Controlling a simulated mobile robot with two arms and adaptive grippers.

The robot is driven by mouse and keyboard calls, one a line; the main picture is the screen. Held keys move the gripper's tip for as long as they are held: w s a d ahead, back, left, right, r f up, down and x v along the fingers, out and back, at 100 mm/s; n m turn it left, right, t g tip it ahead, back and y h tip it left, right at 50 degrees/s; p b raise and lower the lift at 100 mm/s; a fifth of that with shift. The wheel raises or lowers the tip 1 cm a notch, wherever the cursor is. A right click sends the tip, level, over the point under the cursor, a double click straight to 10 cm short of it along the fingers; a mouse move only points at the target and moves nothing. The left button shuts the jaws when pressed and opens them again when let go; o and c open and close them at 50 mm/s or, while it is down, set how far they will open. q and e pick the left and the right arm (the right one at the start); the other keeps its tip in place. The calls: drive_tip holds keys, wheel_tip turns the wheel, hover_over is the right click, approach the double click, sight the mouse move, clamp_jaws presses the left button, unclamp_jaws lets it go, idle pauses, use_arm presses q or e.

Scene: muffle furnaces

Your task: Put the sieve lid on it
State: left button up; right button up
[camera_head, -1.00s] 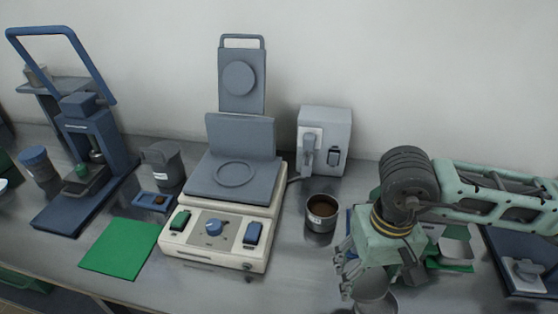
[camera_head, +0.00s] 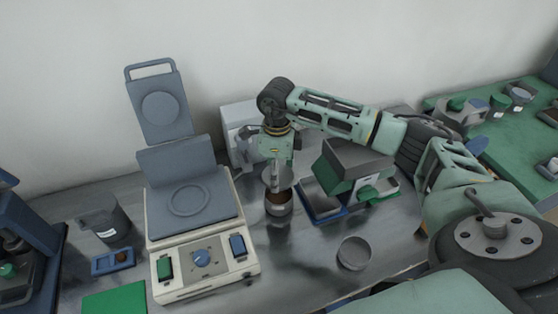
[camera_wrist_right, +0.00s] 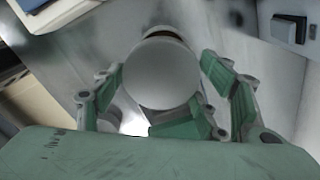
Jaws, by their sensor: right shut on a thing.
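The sieve (camera_head: 278,211) is a grey metal cylinder with brown material inside, standing on the bench right of the white device. My right gripper (camera_head: 279,164) is above it, pointing down and shut on the sieve lid (camera_head: 276,180), a round grey piece. The lid hangs tilted above the sieve, and some brown still shows below it. In the right wrist view the lid (camera_wrist_right: 160,74) is a smooth grey disc between the fingers, with a dark sliver of the sieve's opening beyond it. Whether the lid touches the rim is unclear. My left gripper is out of view.
The white device (camera_head: 204,270) with a raised grey panel stands left of the sieve. A blue tray (camera_head: 322,213) and a grey box-shaped thing (camera_head: 352,160) are close on the right. An empty grey round dish (camera_head: 354,253) stands in front on open bench.

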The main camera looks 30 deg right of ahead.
drive_tip(key=shift+d+m, duration=0.2)
drive_tip(key=shift+m, duration=0.2)
drive_tip(key=shift+w+f, duration=0.1)
drive_tip(key=shift+f, duration=0.4)
drive_tip(key=shift+f+b, duration=0.25)
drive_tip(key=shift+b, duration=0.15)
drive_tip(key=shift+f+b, duration=0.65)
drive_tip(key=shift+f, duration=0.65)
drive_tip(key=shift+f+b, duration=0.25)
drive_tip(key=shift+b, duration=0.1)
drive_tip(key=shift+f, duration=0.1)
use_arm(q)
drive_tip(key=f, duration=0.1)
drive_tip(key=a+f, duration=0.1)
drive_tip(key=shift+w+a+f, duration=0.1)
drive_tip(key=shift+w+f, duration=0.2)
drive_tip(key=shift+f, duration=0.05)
